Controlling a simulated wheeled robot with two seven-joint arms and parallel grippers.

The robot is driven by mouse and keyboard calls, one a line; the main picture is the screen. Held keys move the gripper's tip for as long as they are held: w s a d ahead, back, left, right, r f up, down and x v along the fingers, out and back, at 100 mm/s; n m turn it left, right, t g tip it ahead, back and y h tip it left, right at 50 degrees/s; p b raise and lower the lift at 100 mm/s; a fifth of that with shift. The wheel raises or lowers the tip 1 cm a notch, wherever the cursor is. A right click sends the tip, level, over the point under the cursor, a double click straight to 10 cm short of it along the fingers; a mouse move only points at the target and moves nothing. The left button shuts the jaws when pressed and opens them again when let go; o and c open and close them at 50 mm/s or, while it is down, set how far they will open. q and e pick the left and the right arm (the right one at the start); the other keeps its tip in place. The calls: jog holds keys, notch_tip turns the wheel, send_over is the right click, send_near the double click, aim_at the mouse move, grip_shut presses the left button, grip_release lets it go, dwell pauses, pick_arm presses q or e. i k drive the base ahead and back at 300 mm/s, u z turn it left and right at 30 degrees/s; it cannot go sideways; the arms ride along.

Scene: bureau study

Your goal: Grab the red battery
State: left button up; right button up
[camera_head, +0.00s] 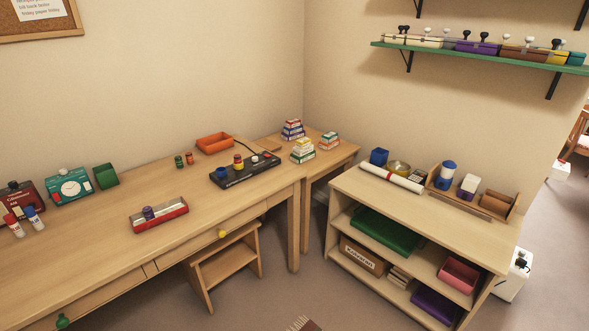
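A small red cylinder (189,158), which looks like a battery, stands on the long wooden desk (110,245) near the wall. A similar green cylinder (178,162) stands just left of it. A red cylinder with a yellowish lower part (238,162) stands on a long black device (230,178) to the right; it may also be a battery, but it is too small to tell. Neither of my grippers is in view.
An orange tray (214,143) sits behind the black device. A red-sided tray (160,222) holds a purple item nearer the front. Bottles, a red box and green boxes (106,176) stand at left. A stool (225,262) is partly under the desk. A shelf unit (420,209) stands at right.

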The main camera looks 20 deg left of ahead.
aim_at(237, 158)
jog(key=z, duration=0.65)
jog(key=i, duration=1.2)
